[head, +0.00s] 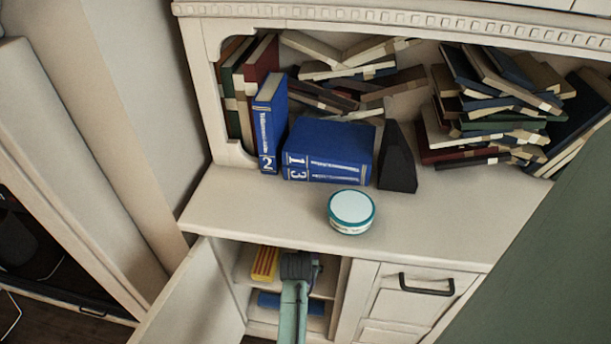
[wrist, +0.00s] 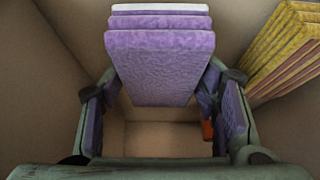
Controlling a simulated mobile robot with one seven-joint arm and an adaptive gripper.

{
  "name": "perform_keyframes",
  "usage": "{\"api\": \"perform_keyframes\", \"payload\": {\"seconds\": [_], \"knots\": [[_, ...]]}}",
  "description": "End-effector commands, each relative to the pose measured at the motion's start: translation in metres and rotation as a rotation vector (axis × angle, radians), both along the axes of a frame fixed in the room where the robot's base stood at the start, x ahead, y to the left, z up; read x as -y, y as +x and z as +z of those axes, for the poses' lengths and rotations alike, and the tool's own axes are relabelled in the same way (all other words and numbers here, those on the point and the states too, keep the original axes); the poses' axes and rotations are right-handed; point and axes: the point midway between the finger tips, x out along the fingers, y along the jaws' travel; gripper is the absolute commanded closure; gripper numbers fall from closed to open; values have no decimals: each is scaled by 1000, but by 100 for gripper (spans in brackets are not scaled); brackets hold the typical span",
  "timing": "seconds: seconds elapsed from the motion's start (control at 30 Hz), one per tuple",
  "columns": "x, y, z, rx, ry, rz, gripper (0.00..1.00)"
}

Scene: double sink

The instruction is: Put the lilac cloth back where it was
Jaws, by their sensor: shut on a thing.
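The lilac cloth (wrist: 160,68) is a folded, layered stack in the wrist view, with a paler layer at its far edge. My gripper (wrist: 160,90) is shut on it, with one finger at each side. In the head view my gripper (head: 298,266) is inside the open cabinet below the counter, at the upper shelf. Only a small lilac patch (head: 318,267) shows beside it there; my gripper hides the rest. I cannot tell whether the cloth touches the shelf.
A yellow folded stack (head: 264,262) lies left of my gripper on the shelf; it shows at right in the wrist view (wrist: 284,55). A blue item (head: 270,299) lies lower down. The cabinet door (head: 195,300) stands open at left. A round tin (head: 351,212) stands on the counter.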

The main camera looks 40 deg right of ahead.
Motion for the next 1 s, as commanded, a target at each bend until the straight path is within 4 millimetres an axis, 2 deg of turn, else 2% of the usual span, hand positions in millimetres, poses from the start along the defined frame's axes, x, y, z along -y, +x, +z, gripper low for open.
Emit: {"api": "perform_keyframes", "payload": {"seconds": [0.03,0.07,0.3,0.33,0.6,1.0], "knots": [[-1,-3,-14,0,0,-1,66],[-1,-4,-16,0,0,-1,66],[-2,-6,-15,-2,2,-2,66],[-2,-6,-16,-2,2,-2,43],[-2,-5,-15,-1,1,-2,25],[-3,-6,-9,1,-1,-2,24]]}}
